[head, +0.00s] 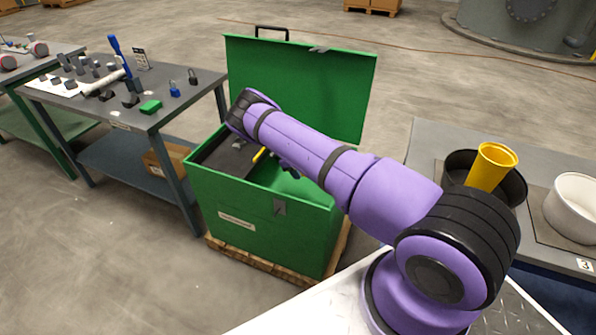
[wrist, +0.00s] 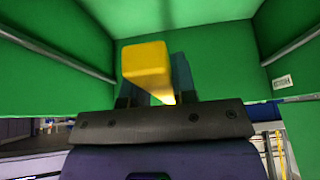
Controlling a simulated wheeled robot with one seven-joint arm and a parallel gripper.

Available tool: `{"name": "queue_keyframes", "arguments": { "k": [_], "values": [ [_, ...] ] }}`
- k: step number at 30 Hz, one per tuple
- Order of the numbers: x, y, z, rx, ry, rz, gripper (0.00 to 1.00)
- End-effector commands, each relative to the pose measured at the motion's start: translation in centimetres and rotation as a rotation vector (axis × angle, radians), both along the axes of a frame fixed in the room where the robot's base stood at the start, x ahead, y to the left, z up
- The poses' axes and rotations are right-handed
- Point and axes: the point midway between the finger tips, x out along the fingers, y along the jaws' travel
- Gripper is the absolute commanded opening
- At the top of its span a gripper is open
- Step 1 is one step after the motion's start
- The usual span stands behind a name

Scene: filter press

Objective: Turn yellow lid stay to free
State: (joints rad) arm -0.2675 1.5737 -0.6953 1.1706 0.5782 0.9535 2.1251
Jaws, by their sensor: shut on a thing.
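The yellow lid stay (head: 259,154) shows as a short yellow piece inside the green chest (head: 262,222), just below my arm. In the wrist view the yellow stay (wrist: 147,64) is a square-ended bar between the two dark fingers of my gripper (wrist: 155,84). My gripper is shut on it. The chest's green lid (head: 325,85) stands raised at the back. My arm covers part of the chest opening and most of the stay in the head view. Where the stay's pivot is cannot be told.
A workbench (head: 150,120) with padlocks and blocks stands left of the chest. At right, a table (head: 425,150) holds a yellow cup (head: 493,165), a black pan and a white bowl. The chest walls and raised lid enclose my gripper closely.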

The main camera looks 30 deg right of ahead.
Motion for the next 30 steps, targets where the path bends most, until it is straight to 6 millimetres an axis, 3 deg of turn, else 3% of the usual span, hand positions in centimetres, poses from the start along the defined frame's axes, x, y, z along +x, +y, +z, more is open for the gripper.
{"name": "queue_keyframes", "arguments": {
  "k": [11, 12, 15, 25, 30],
  "values": [
    [-0.1, 0.0, -0.3, -0.003, 0.004, 0.001, 0.00],
    [-0.1, 0.0, -0.3, -0.002, 0.005, 0.000, 0.30],
    [-0.1, 0.0, -0.2, -0.002, 0.004, 0.000, 0.51],
    [0.0, 0.1, 0.1, -0.002, 0.003, 0.000, 0.51],
    [0.8, 0.6, 1.8, -0.003, 0.000, 0.001, 0.51]
  ]
}}
